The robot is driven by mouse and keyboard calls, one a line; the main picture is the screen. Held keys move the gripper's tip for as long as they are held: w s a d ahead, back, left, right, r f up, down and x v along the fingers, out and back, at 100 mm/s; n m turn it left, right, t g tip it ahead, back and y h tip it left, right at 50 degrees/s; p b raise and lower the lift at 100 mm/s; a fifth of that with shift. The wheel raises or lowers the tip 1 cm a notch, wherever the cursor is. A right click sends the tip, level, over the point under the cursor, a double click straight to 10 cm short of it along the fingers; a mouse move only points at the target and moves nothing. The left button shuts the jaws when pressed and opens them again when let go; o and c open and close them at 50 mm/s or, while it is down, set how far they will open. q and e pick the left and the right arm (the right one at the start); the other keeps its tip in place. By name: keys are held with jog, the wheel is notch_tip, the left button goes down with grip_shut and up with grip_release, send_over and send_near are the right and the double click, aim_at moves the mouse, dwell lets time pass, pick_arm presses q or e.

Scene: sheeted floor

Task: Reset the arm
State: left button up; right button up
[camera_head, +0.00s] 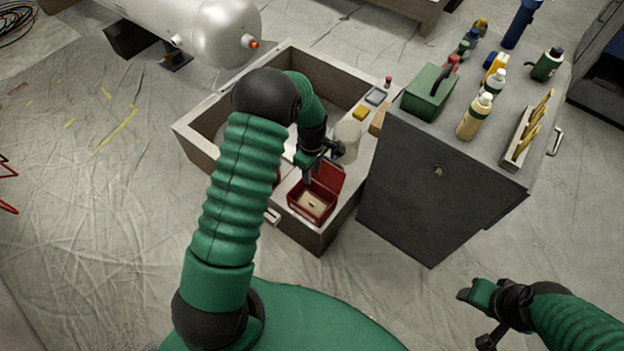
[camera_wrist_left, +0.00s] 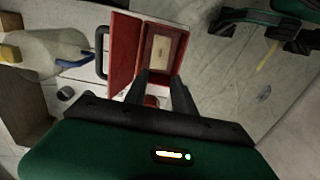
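My left arm, in green sleeves, reaches forward in the head view. Its gripper (camera_head: 312,170) is over the wooden workbench, just behind an open red box (camera_head: 311,204). In the left wrist view the two dark fingers (camera_wrist_left: 163,92) are apart, with no object seen held between them. The red box (camera_wrist_left: 160,48) lies just beyond the fingertips, its lid open and a pale item inside. I cannot tell whether the fingers touch the box. My right gripper (camera_head: 474,316) is at the lower right of the head view, over the floor; its jaws look apart and empty.
A grey cabinet (camera_head: 420,190) stands right of the bench, carrying a green box (camera_head: 430,92), bottles and a tray (camera_head: 519,140). A clear jug (camera_head: 347,138) stands close beside my left gripper. A white tank (camera_head: 215,30) is at the back. Floor at left is mostly clear.

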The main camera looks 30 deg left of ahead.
pick_arm(q)
notch_tip(320, 180, up, 7)
jog(key=p, duration=0.1)
